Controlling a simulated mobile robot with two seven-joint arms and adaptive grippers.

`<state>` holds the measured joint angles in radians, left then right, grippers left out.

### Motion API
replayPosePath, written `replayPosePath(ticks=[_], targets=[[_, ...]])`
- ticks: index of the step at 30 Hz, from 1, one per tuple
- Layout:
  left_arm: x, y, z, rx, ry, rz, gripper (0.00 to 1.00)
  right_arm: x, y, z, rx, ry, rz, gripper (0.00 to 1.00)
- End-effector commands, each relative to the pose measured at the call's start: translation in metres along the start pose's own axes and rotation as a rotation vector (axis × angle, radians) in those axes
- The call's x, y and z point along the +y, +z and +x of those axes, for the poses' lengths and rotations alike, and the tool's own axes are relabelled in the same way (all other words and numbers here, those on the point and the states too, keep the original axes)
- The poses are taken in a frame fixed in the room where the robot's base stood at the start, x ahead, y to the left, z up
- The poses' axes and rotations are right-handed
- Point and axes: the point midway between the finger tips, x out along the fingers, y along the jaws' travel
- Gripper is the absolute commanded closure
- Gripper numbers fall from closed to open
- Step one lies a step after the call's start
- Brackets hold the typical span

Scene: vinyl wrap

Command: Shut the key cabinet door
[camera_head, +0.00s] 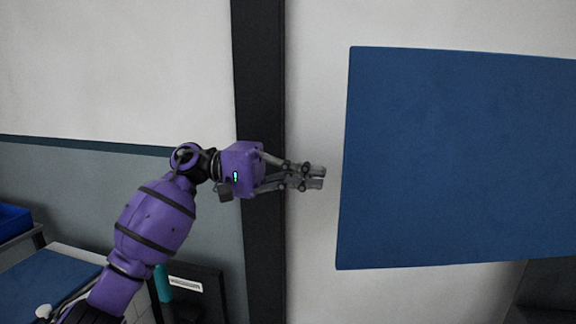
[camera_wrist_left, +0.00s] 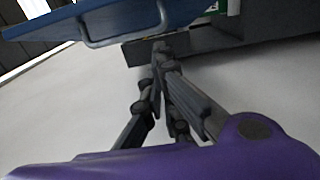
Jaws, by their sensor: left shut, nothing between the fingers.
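The blue key cabinet door (camera_head: 455,160) is a large flat panel filling the right of the head view. In the left wrist view the door (camera_wrist_left: 130,18) juts out at the top left with a grey bar handle (camera_wrist_left: 125,42) on it. A dark grey box, apparently the cabinet body (camera_wrist_left: 270,25), is at the top right, and the door stands away from it. My left gripper (camera_head: 322,177) is shut and empty, just left of the door's left edge, with a small gap in the picture. Its fingertips (camera_wrist_left: 160,48) point towards the cabinet's dark lower edge. My right gripper is not seen.
A dark vertical post (camera_head: 260,250) runs down the pale wall behind my left wrist. At the lower left are a blue bin (camera_head: 14,221), a worktop with a blue mat (camera_head: 45,278) and a teal object (camera_head: 161,284). The wall around the gripper is clear.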

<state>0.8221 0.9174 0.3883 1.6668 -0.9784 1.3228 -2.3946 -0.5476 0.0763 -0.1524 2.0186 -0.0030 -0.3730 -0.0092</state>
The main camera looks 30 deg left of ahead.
Motion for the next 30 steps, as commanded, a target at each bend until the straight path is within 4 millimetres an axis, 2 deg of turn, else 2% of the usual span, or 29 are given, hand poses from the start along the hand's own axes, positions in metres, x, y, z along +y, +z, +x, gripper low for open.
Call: replayPosePath(ticks=[1, 5, 9, 13, 22, 30], targets=[[0.008, 0.002, 0.012, -0.004, 0.005, 0.006, 1.0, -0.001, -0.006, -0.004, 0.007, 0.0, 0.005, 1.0], [0.007, 0.002, 0.039, -0.003, 0.004, 0.005, 1.0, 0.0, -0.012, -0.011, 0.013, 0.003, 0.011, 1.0], [0.006, 0.024, 0.042, -0.001, 0.003, 0.004, 1.0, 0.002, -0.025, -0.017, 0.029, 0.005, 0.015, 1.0], [0.004, 0.034, 0.045, 0.0, 0.002, 0.002, 1.0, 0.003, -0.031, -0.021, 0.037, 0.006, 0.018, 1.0], [0.0, 0.039, 0.046, 0.0, 0.001, -0.002, 1.0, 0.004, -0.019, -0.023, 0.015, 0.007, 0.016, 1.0], [0.0, 0.04, 0.048, 0.002, 0.001, -0.002, 1.0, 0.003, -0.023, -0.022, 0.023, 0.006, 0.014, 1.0]])
